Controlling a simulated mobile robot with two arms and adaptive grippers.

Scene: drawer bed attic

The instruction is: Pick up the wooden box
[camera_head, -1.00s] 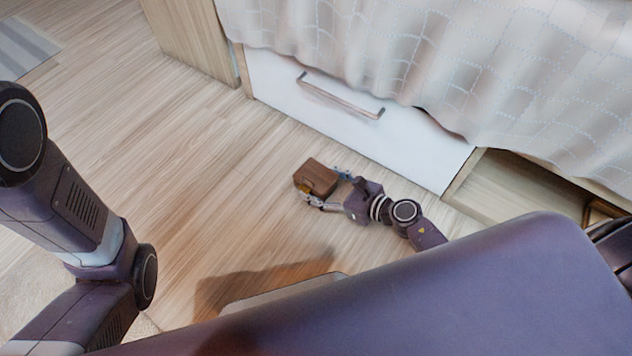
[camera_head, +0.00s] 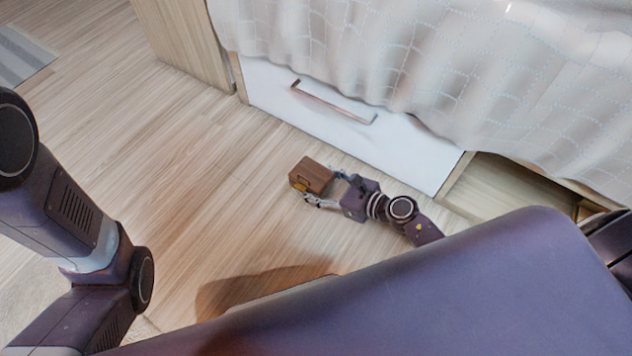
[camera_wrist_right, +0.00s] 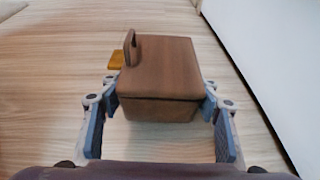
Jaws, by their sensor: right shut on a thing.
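The wooden box (camera_head: 312,174) is a small brown block-like box near the middle of the head view, in front of the white drawer. My right gripper (camera_head: 320,187) is shut on it, with a finger at either side. In the right wrist view the box (camera_wrist_right: 158,80) sits between the two fingertips (camera_wrist_right: 160,100), with a thin upright brown piece on its top left. The frames do not clearly show whether the box is touching the floor. My left arm is at the left of the head view, but its gripper is out of view.
An open wooden compartment (camera_head: 505,188) is to the right. A small yellow piece (camera_wrist_right: 116,60) shows beside the box. The wooden floor (camera_head: 190,170) to the left is clear.

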